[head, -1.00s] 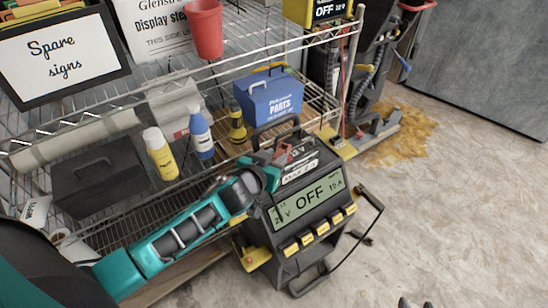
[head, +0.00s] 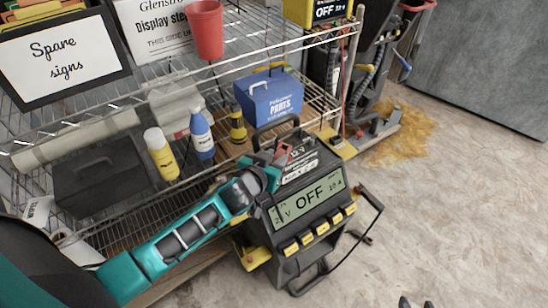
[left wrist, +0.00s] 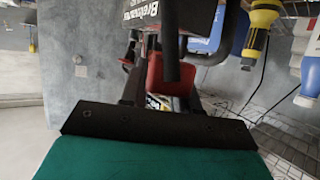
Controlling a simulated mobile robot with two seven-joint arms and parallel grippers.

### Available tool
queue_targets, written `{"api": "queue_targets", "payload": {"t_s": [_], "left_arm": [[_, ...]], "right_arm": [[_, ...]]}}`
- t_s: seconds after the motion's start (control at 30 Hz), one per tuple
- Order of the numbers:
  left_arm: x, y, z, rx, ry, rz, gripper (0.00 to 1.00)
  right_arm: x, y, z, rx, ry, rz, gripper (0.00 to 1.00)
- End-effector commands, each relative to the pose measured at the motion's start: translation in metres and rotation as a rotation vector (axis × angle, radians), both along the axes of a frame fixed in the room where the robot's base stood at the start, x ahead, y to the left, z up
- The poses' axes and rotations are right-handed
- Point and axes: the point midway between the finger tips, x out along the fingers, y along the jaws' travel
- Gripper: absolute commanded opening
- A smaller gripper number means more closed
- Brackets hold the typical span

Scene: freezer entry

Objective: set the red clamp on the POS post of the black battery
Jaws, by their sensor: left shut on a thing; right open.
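The red clamp (head: 284,154) shows as a small red piece above the charger with the OFF display (head: 308,197). My left gripper (head: 276,168) is shut on it, and its fingers are mostly hidden. In the left wrist view the red clamp (left wrist: 155,74) sits just past the dark gripper edge. A black box with a white label (head: 298,172), perhaps the battery, is right beside the clamp. I cannot make out the POS post or whether the clamp touches it. My right gripper (head: 416,304) barely shows at the bottom edge, its dark tips apart.
The wire shelf (head: 120,205) on the left holds a blue parts box (head: 268,97), a blue spray bottle (head: 201,134) and a yellow bottle (head: 160,155). A black cable (head: 372,222) loops off the charger's right side.

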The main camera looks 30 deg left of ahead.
Motion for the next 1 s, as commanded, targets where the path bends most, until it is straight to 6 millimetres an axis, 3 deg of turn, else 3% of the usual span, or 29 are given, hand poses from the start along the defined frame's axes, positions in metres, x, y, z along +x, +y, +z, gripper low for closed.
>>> {"api": "queue_targets", "payload": {"t_s": [1.0], "left_arm": [[0.0, 0.0, -0.016, 0.0, -0.001, 0.001, 0.0]], "right_arm": [[-0.001, 0.001, -0.013, 0.001, 0.002, 0.002, 0.43]]}}
